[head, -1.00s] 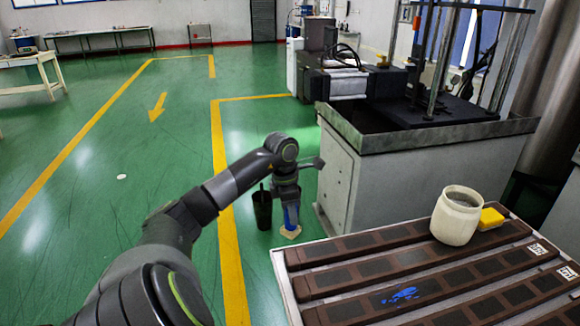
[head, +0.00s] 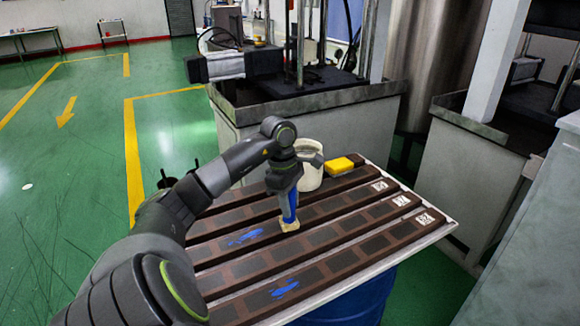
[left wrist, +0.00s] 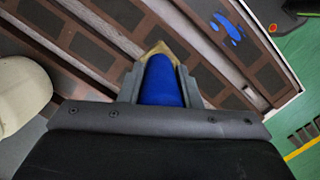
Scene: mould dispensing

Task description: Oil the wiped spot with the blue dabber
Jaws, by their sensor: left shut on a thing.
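My left gripper (head: 286,192) is shut on the blue dabber (head: 291,206), whose pale tan tip points down over a brown mould bar near the middle of the rack (head: 437,236). I cannot tell whether the tip touches the bar. In the left wrist view, my left gripper (left wrist: 160,88) grips the blue dabber (left wrist: 160,80) between both fingers, with bars beyond the tip. Blue marks lie on two bars: one left of the dabber (head: 245,237), one nearer me (head: 285,288). I cannot make out which spot was wiped. My right gripper is not in view.
A whitish pot (head: 309,172) stands on the rack just behind my left gripper, close to it. A yellow sponge (head: 341,166) lies right of the pot. A grey machine base (head: 350,125) stands behind the rack. The dark container at left is mostly hidden by my arm.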

